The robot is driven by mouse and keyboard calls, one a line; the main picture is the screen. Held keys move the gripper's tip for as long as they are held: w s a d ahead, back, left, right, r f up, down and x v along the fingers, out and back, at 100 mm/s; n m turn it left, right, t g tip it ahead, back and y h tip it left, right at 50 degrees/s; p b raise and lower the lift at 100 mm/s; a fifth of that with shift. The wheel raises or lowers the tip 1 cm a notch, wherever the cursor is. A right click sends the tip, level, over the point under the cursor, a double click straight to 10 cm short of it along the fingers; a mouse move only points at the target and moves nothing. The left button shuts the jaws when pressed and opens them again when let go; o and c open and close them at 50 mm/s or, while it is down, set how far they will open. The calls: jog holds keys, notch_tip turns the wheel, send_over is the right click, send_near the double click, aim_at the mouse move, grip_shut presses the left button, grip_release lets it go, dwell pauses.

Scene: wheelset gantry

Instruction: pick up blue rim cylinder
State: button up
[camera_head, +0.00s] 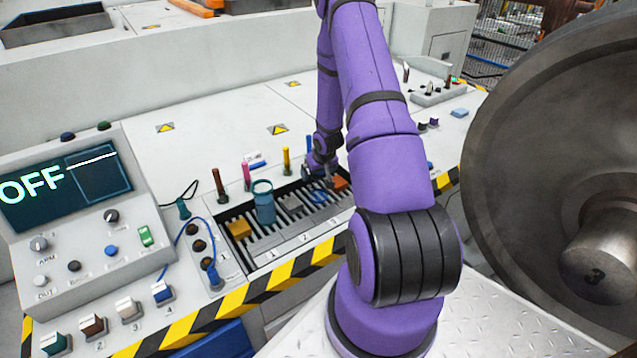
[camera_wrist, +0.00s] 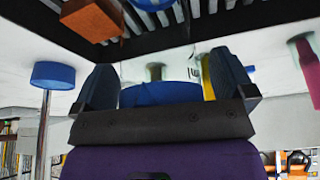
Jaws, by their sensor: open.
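A teal-blue cylinder with a darker rim (camera_head: 263,202) stands upright in the slotted tray (camera_head: 282,253), left of my gripper. A flat blue ring-like thing (camera_head: 319,196) lies on the slats just below my gripper (camera_head: 322,178); I cannot tell which of the two is the blue rim cylinder. My gripper is at the tray's back right and looks empty. In the wrist view its two dark fingers (camera_wrist: 163,82) stand apart. A blue shape (camera_wrist: 160,93) shows between them, partly hidden by the gripper body. A blue round thing also shows at the top edge of that view.
A yellow block (camera_head: 238,229) and an orange block (camera_head: 341,183) are in the tray. Brown (camera_head: 220,184), pink (camera_head: 246,176) and yellow (camera_head: 286,160) posts stand behind it. A control panel (camera_head: 75,215) is at left, a large steel wheel (camera_head: 535,150) at right.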

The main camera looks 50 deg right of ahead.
jog(key=c, duration=1)
